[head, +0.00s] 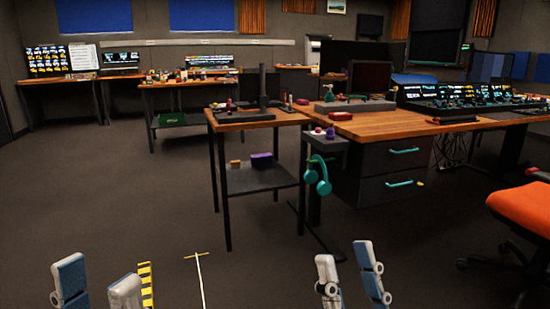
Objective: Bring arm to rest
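My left gripper (97,281) is at the bottom left, pointing up, its two blue and grey fingers apart with nothing visible between them. My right gripper (347,270) is at the bottom, right of centre, with its fingers also apart and empty. Both are in front of the bare floor, well short of the furniture. A dark panel (243,116) with a tall upright part lies on the small side table (284,118). A small ledge (322,139) at the desk's left end carries a purple and a red ball-like piece. The wrists and most of both arms are out of view.
A wooden desk (400,128) with drawers and a lit console (470,95) stands at the right. Teal headphones (317,176) hang at its left end. An orange chair (525,212) is at the far right. The floor (110,190) on the left is clear.

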